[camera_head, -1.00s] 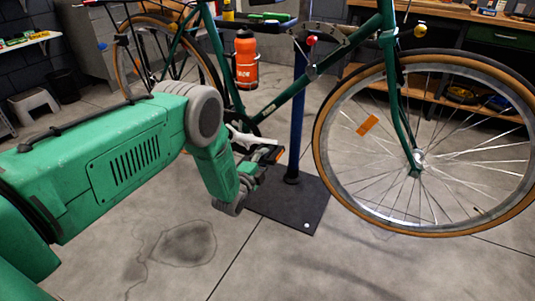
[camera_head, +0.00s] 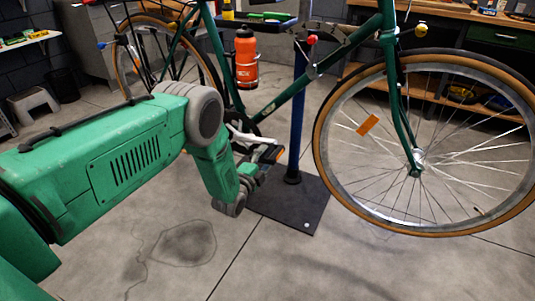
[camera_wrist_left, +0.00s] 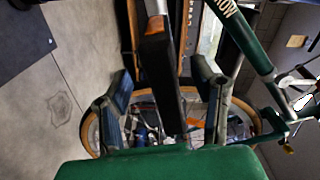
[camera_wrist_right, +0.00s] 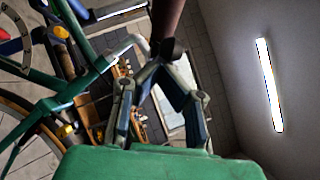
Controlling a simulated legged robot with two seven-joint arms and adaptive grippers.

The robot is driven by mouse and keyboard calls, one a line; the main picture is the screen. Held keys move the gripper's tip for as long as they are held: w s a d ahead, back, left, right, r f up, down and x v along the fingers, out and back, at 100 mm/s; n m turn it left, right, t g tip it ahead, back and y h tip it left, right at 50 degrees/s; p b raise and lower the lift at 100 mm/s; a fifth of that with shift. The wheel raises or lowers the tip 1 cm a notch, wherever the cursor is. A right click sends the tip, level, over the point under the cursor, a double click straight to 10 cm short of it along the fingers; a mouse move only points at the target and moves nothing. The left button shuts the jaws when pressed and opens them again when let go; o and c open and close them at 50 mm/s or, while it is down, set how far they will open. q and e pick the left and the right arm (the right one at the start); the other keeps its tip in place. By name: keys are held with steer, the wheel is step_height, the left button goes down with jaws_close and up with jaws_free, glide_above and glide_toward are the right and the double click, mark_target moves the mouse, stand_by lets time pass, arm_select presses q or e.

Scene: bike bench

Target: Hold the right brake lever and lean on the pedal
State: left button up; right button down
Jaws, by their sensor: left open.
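The green bicycle (camera_head: 275,101) is held up by a blue stand. My left gripper (camera_head: 262,160) is low beside the crank, at the pedal (camera_head: 279,152). In the left wrist view the dark pedal (camera_wrist_left: 162,70) lies between the open, widely spread fingers (camera_wrist_left: 163,75), which are apart from it at the sides. My right gripper shows only in the right wrist view (camera_wrist_right: 160,70). Its fingertips come together just below the dark brown handlebar grip (camera_wrist_right: 169,22). They appear shut on the right brake lever, which is mostly hidden by the fingers.
The blue stand post (camera_head: 297,125) rises from a dark base plate (camera_head: 300,210) near my left gripper. The front wheel (camera_head: 325,150) is at the right. An orange bottle (camera_head: 246,62) sits on the frame. A workbench (camera_head: 470,18) stands behind. The front floor is clear.

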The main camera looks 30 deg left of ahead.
steer(key=d+f, duration=0.2)
steer(key=d, duration=0.1)
steer(key=d+f, duration=0.1)
steer(key=d, duration=0.1)
stand_by(0.3)
steer(key=s, duration=1)
stand_by(0.4)
